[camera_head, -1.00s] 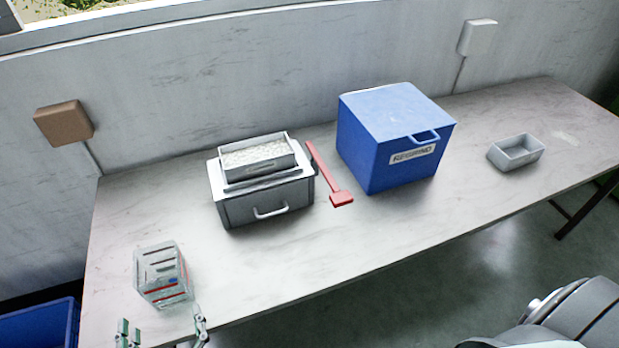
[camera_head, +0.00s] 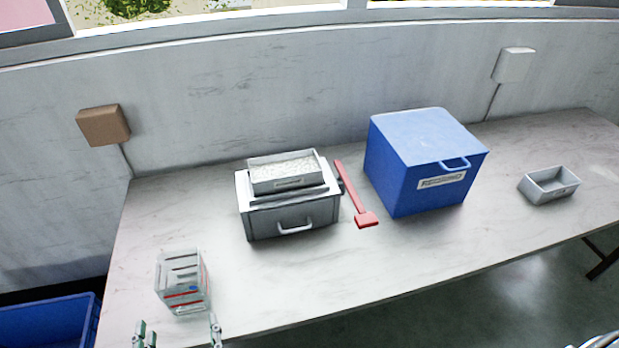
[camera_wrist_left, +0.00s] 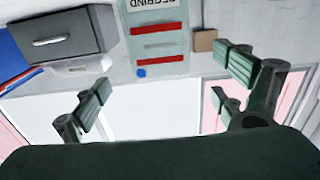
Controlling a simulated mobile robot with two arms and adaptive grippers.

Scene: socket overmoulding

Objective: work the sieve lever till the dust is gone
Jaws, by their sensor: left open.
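The sieve box (camera_head: 290,218) is a grey metal unit with a front drawer handle, standing on the table left of centre. Its top tray (camera_head: 285,172) holds pale granules; dust is too small to make out. The red sieve lever (camera_head: 356,198) runs along the box's right side and ends in a wide red paddle. My left gripper (camera_head: 180,335) is open and empty at the table's front left edge, well away from the lever. Its spread fingers also show in the left wrist view (camera_wrist_left: 165,95).
A blue lidded bin (camera_head: 415,185) stands right of the lever. A small grey tray (camera_head: 549,187) lies farther right. A clear box with red stripes (camera_head: 183,283) stands just beyond my left gripper. A blue crate (camera_head: 48,325) is at lower left. The front middle of the table is clear.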

